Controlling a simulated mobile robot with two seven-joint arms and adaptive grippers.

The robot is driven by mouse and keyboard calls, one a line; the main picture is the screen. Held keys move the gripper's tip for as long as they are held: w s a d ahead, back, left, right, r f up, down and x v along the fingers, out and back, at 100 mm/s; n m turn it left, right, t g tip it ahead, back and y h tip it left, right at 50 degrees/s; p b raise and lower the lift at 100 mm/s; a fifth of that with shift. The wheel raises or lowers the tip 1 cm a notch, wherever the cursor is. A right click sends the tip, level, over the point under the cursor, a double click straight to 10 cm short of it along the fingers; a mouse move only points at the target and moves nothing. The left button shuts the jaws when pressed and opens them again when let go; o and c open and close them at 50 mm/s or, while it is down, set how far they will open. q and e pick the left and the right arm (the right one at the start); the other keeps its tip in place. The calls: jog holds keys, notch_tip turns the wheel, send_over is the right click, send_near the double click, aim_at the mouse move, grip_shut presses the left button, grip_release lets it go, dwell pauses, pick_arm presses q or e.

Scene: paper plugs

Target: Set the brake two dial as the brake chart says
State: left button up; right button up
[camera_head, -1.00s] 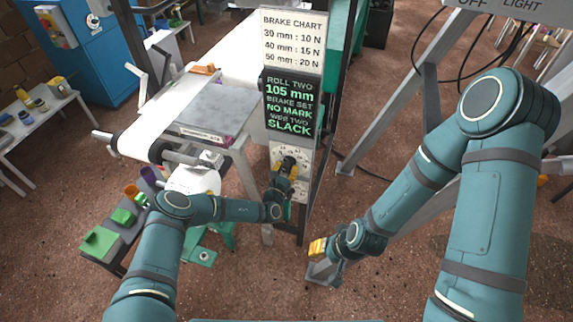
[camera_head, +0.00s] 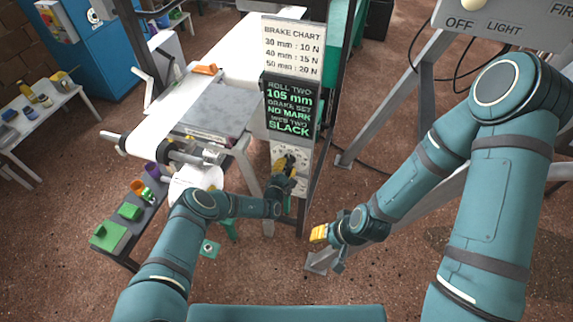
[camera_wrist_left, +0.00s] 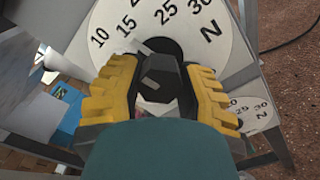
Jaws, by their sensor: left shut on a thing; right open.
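My left gripper (camera_head: 284,164) is at a white dial plate (camera_head: 277,150) below the screen. In the left wrist view its yellow fingers (camera_wrist_left: 158,90) are shut on a dark dial knob (camera_wrist_left: 160,68). The dial face (camera_wrist_left: 215,20) around it reads 10, 15, 25, 30 and N; one number is partly cut off. The knob's pointer setting is unclear. The brake chart (camera_head: 293,46) reads 30 mm: 10 N, 40 mm: 15 N, 50 mm: 20 N. The screen (camera_head: 290,108) reads roll two 105 mm, brake set no mark, web two slack. My right gripper (camera_head: 320,234) is open and empty.
A second, smaller-looking dial (camera_wrist_left: 250,112) shows lower right in the left wrist view. The roller table (camera_head: 222,103) stands left of the dial post. A grey frame (camera_head: 440,75) with an off/light panel is at right.

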pick_arm(q)
jog(key=shift+m, duration=0.6)
jog(key=o, duration=1.2)
jog(key=shift+w, duration=0.1)
jog(key=v, duration=1.2)
jog(key=shift+r, duration=0.1)
